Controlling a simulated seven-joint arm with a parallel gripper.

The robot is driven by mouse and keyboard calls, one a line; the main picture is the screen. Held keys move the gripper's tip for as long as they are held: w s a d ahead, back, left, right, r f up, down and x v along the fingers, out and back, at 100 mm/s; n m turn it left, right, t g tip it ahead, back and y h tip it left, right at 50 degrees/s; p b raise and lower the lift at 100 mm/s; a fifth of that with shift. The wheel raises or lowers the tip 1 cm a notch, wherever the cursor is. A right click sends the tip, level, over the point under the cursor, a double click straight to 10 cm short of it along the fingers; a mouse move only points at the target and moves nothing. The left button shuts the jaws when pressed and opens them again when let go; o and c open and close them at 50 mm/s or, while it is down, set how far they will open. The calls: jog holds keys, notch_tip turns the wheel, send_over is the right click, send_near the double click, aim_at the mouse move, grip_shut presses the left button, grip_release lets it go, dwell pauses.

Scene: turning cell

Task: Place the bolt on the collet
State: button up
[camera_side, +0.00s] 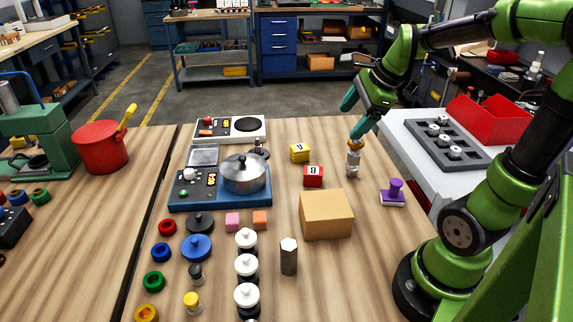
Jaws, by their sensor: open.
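My gripper (352,122) is open with teal fingers, tilted, at the right back of the wooden table. One fingertip is just above a small upright silver, stepped cylindrical part (353,162); I cannot tell whether they touch. This part may be the bolt or the collet; it is too small to tell. A grey hexagonal post (289,258) stands upright at the front middle, well apart from my gripper. It may also be one of the task's parts. Nothing shows between my fingers.
A cardboard-coloured box (326,215), a red block (313,176), a yellow block (299,153) and a purple piece (393,193) stand near the silver part. A grey holed tray (437,150) lies at right.

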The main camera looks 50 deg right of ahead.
jog(key=s+a+r+n+t, duration=0.1)
jog(key=s+a+n, duration=0.2)
jog(key=a+n, duration=0.5)
jog(key=s+a+r+n+y, duration=0.1)
jog(key=s+a+n, duration=0.2)
jog(key=a+n, duration=0.5)
jog(key=n, duration=0.5)
jog(key=shift+a+r+n+t+y, duration=0.15)
jog(key=shift+a+n+t+y, duration=0.15)
jog(key=shift+a+t, duration=0.1)
jog(key=shift+o, duration=0.4)
